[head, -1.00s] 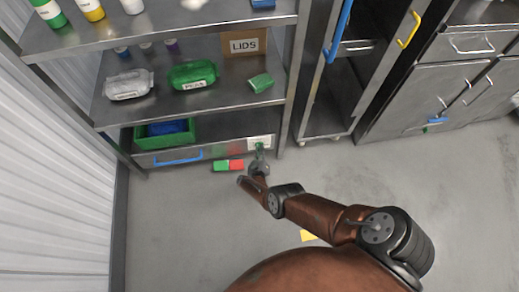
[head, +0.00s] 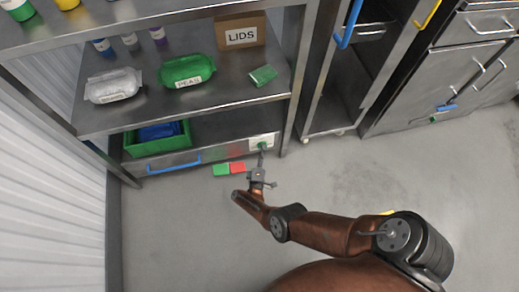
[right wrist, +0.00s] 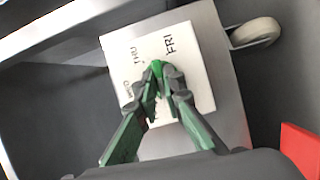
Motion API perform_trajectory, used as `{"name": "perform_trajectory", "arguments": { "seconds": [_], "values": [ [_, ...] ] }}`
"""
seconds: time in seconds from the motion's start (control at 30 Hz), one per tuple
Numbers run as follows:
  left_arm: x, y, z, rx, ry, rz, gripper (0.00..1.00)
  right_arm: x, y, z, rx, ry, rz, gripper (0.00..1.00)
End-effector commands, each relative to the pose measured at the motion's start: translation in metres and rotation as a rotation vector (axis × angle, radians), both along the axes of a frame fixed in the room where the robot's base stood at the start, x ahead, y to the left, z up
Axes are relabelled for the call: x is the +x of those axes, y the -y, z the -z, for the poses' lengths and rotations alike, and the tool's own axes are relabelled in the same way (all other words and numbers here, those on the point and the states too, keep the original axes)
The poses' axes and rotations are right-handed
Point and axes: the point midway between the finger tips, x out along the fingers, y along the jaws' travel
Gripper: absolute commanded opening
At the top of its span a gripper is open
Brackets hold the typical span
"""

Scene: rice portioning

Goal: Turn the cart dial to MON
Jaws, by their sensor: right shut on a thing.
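The cart dial is a small green knob (right wrist: 156,68) on a white plate (right wrist: 196,41), which is fixed to the cart's lower front. In the right wrist view I read FRI, THU and what looks like WED around it; no MON label is visible, and my fingers cover part of the plate. In the head view the plate (head: 254,141) is at the right end of the lower shelf front. My right gripper (right wrist: 165,78) is shut on the knob at its fingertips. Which label the knob points to, I cannot tell. My left gripper is out of view.
A blue handle (head: 174,163) is on the cart front, below a green bin (head: 128,151). A caster (right wrist: 256,32) shows beside the plate. Grey floor (head: 180,230) is open at the left.

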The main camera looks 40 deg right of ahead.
Motion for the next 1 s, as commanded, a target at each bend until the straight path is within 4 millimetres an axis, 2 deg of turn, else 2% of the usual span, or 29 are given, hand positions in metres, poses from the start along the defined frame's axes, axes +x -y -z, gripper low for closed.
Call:
{"name": "perform_trajectory", "arguments": {
  "seconds": [0.03,0.1,0.33,0.7,1.0],
  "values": [
    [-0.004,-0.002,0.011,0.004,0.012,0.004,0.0,-0.004,0.004,0.008,-0.04,-0.03,0.007,0.0],
    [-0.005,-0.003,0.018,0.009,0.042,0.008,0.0,-0.004,0.004,0.008,-0.096,-0.064,0.007,0.0],
    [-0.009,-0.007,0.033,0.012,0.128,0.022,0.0,-0.003,0.005,0.007,-0.27,-0.17,0.005,0.0],
    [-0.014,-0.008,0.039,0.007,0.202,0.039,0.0,-0.002,0.006,0.005,-0.458,-0.282,0.005,0.0],
    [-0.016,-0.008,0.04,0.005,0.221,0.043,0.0,-0.002,0.006,0.004,-0.508,-0.314,0.006,0.0]
  ]
}}
